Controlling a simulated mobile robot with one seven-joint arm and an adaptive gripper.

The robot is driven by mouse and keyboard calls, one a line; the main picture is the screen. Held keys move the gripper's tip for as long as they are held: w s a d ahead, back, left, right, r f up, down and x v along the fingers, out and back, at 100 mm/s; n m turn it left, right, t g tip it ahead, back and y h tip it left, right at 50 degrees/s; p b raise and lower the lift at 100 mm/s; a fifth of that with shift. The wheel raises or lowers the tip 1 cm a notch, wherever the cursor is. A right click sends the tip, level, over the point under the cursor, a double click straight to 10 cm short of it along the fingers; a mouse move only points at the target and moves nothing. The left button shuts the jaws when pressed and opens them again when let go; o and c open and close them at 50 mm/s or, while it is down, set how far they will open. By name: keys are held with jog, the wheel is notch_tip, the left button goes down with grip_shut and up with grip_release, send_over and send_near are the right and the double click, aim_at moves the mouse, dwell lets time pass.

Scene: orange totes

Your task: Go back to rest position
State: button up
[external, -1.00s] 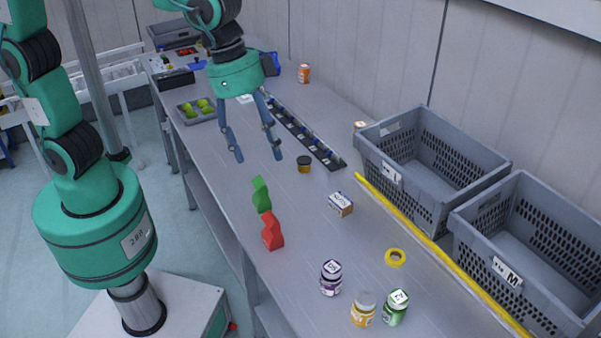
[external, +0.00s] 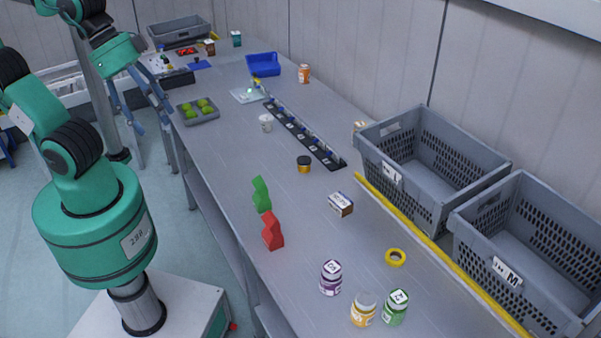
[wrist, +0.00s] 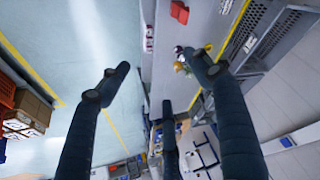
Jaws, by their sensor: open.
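My gripper (external: 153,118) hangs off the left edge of the workbench in the external view, level with the grey tray of green balls. Its fingers are spread and nothing is between them. In the wrist view the dark fingers of my gripper (wrist: 160,85) stand wide apart, with pale floor and part of the bench behind them. My arm is folded back toward its base.
The workbench (external: 235,185) carries a grey tray (external: 183,119) of green balls, a green block (external: 261,195), a red block (external: 273,233), several jars and a blue tray (external: 263,72). Two grey crates (external: 398,175) (external: 487,265) stand along the right side.

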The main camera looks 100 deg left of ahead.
jog(key=shift+s+f, duration=0.2)
jog(key=shift+s, duration=0.25)
jog(key=shift+s+f, duration=0.2)
jog(key=shift+s, duration=0.25)
notch_tip(320, 180, down, 2)
jog(key=shift+f+b, duration=0.25)
jog(key=shift+b, duration=1)
